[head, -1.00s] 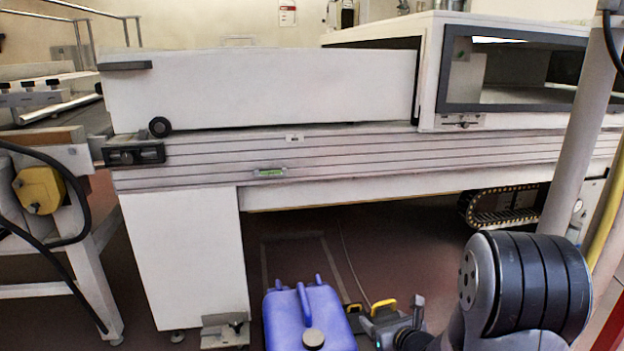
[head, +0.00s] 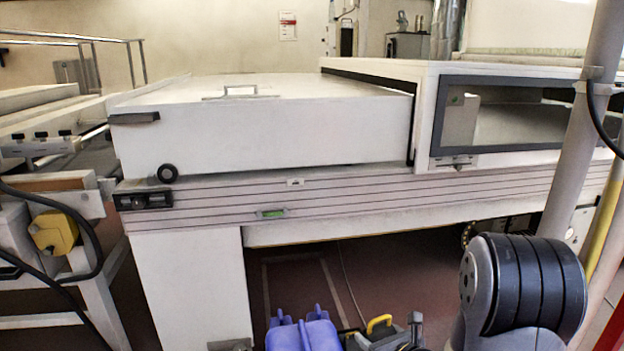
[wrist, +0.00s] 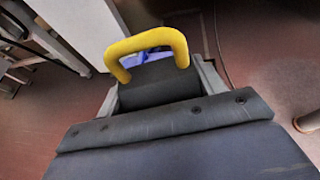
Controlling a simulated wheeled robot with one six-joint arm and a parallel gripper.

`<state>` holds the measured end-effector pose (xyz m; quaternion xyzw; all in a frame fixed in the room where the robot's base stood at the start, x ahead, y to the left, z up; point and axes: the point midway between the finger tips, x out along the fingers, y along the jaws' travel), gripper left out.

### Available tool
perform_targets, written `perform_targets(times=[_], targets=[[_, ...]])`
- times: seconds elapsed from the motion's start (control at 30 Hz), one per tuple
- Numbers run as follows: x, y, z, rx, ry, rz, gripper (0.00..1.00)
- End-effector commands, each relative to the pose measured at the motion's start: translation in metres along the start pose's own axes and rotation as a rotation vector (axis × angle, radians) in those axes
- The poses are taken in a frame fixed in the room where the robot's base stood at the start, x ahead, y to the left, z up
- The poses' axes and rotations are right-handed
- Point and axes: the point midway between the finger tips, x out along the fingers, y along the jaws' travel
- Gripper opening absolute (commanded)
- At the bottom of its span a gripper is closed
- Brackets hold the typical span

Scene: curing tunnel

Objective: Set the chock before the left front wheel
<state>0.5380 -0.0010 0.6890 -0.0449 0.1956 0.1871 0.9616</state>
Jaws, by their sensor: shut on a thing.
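A dark wedge-like block with a yellow loop handle, apparently the chock (wrist: 158,92), sits between the grey fingers of my gripper (wrist: 160,84). The fingers press on its two sides. In the head view the yellow handle of the chock (head: 379,323) shows at the bottom edge, and my gripper (head: 385,340) is partly cut off by the frame. I cannot make out a left front wheel on the floor in either view. A small black round roller (head: 167,173) is on the machine's left end, well above the floor.
A white machine leg (head: 195,290) is farther left. The long machine bed (head: 350,200) overhangs the reddish floor (head: 400,270), which looks open beneath. A cable lies there.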

Motion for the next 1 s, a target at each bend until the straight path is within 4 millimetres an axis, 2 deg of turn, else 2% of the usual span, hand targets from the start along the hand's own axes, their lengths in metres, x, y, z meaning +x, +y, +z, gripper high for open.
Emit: perform_targets(times=[0.03,0.1,0.8,1.0], targets=[[-0.007,-0.001,0.016,-0.001,0.001,0.005,0.31],[-0.012,0.0,0.024,-0.006,0.0,0.012,0.31],[-0.058,0.003,0.106,-0.026,-0.006,0.082,0.31],[-0.068,0.005,0.122,-0.03,-0.009,0.1,0.31]])
